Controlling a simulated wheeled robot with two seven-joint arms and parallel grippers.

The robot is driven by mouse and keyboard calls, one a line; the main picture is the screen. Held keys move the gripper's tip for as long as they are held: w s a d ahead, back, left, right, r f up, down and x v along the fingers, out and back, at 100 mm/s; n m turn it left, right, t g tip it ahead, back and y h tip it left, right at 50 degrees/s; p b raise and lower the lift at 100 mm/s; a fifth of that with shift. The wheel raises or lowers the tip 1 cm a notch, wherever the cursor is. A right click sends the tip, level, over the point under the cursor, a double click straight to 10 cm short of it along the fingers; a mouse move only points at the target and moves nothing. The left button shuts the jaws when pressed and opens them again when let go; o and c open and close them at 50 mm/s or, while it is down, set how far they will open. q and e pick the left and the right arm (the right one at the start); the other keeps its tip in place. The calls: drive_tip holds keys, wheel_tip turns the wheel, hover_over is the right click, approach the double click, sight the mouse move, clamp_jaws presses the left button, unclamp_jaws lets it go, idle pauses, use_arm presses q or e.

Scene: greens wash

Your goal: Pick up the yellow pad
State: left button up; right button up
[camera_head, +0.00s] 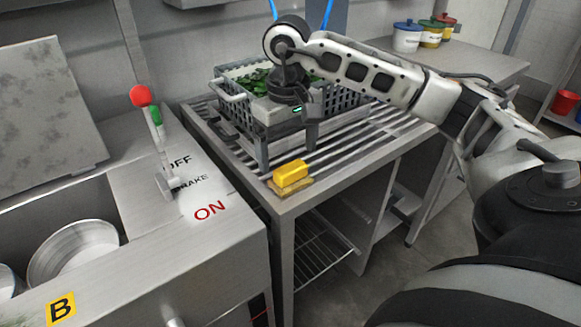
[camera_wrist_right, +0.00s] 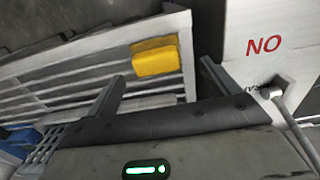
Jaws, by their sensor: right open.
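The yellow pad (camera_head: 291,174) is a small block lying near the front corner of the slatted metal table (camera_head: 283,204), with a flat tan piece under it. It also shows in the right wrist view (camera_wrist_right: 155,57), between and beyond my fingertips. My right gripper (camera_head: 287,152) points down, open and empty. In the head view it appears just behind the pad, apart from it. My left gripper is not in view.
A grey crate of greens (camera_head: 233,112) stands on the slatted table behind my right gripper. To the left is a machine panel marked ON and OFF, with red- and green-knobbed levers (camera_head: 141,97). Lidded tubs (camera_head: 407,38) stand at the back right.

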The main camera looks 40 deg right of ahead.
sight(290, 166)
drive_tip(key=shift+w+d+f, duration=0.1)
drive_tip(key=shift+d+f, duration=0.1)
drive_tip(key=shift+f, duration=1.2)
drive_tip(key=shift+d+f, duration=0.15)
drive_tip(key=shift+f, duration=1.2)
drive_tip(key=c, duration=0.8)
drive_tip(key=shift+c, duration=0.2)
drive_tip(key=shift+r, duration=0.1)
drive_tip(key=shift+r, duration=0.55)
wheel_tip(290, 166, up, 2)
drive_tip(key=shift+a+r, duration=0.15)
drive_tip(key=shift+r, duration=0.1)
drive_tip(key=s+a+r+p, duration=0.1)
drive_tip(key=s+a+r, duration=0.5)
drive_tip(key=a+r, duration=0.3)
drive_tip(key=a, duration=0.3)
drive_tip(key=shift+a+r, duration=0.15)
drive_tip(key=shift+a, duration=0.05)
